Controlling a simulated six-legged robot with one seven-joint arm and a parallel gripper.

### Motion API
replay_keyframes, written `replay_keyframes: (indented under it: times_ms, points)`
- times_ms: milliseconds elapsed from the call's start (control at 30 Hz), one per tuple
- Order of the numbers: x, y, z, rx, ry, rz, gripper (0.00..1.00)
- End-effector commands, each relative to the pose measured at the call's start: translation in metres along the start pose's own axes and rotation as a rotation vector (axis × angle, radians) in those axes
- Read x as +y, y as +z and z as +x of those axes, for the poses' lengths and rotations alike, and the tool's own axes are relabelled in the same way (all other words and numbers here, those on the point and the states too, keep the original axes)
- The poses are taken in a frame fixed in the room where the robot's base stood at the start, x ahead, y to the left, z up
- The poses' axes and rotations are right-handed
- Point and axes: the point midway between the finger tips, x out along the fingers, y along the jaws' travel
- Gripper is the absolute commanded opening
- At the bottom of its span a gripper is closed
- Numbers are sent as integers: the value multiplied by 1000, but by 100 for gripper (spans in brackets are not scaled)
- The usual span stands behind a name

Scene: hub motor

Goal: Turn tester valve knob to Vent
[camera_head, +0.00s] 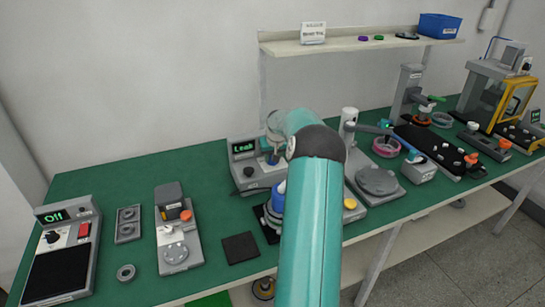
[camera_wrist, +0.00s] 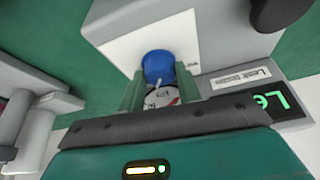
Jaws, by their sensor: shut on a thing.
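The grey leak tester (camera_head: 248,178) stands at the middle of the bench, and its green display (camera_head: 243,148) reads "Leak". In the wrist view the tester's pale panel (camera_wrist: 125,48) fills the upper middle, and part of the display (camera_wrist: 268,104) shows at right. A blue valve knob (camera_wrist: 158,64) sits between the two green fingers of my gripper (camera_wrist: 157,84), which is shut on it. A white dial (camera_wrist: 163,97) with a red mark shows just below the knob. Its lettering is too small to read, so the knob's setting cannot be told. My arm hides part of the tester in the head view.
A grey device with a round plate (camera_head: 377,181) stands right of my arm. A dark square pad (camera_head: 240,248) and a grey fixture (camera_head: 178,240) are at left. An "Off" display unit (camera_head: 62,245) is at far left. The green bench behind them is clear.

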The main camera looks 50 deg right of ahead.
Motion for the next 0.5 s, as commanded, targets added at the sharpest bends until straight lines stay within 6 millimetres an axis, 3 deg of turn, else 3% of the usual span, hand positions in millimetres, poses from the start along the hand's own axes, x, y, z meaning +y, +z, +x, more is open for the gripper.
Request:
replay_keyframes:
  times_ms: [500]
  points:
    - [4,0,1,-1,-187,-440,11]
